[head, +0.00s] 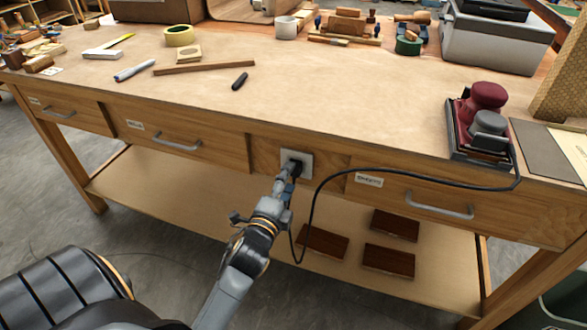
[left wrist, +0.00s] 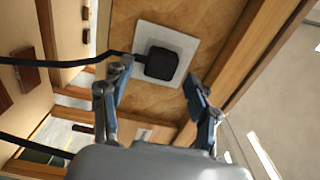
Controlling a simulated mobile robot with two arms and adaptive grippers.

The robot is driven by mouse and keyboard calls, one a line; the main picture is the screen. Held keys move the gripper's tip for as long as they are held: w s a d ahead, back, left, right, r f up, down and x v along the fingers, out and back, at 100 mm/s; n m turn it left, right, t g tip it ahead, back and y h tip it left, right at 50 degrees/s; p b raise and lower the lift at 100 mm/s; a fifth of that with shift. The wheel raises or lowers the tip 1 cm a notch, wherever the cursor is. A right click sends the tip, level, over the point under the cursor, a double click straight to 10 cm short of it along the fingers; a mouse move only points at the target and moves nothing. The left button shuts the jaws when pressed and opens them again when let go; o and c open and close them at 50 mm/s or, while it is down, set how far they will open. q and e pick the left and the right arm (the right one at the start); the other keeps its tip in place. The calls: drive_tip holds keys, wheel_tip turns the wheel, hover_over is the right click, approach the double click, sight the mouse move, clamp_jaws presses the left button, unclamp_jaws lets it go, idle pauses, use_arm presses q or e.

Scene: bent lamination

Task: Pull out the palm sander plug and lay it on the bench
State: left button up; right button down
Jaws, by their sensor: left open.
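The black plug (left wrist: 161,63) sits in the pale outlet plate (left wrist: 184,42) on the bench's front panel. In the head view the outlet plate (head: 306,160) shows between two drawers, with the plug partly hidden behind my gripper. My left gripper (head: 288,180) is just in front of the outlet. In the left wrist view its fingers (left wrist: 158,82) are open, one on each side of the plug and apart from it. The black cord (head: 400,168) runs from the plug to the dark red palm sander (head: 487,98) at the bench's right. My right gripper is not in view.
The bench top (head: 290,95) has a wide clear area in the middle. A black marker (head: 240,81), a wooden strip (head: 205,67) and a tape roll (head: 180,36) lie on it. A grey case (head: 490,38) stands at the back right. Dark boards (head: 395,225) lie on the lower shelf.

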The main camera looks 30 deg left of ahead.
use_arm(q)
drive_tip(key=shift+x, duration=1.5)
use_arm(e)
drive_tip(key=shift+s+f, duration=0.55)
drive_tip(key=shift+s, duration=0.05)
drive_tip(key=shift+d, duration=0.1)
use_arm(q)
drive_tip(key=shift+p, duration=0.3)
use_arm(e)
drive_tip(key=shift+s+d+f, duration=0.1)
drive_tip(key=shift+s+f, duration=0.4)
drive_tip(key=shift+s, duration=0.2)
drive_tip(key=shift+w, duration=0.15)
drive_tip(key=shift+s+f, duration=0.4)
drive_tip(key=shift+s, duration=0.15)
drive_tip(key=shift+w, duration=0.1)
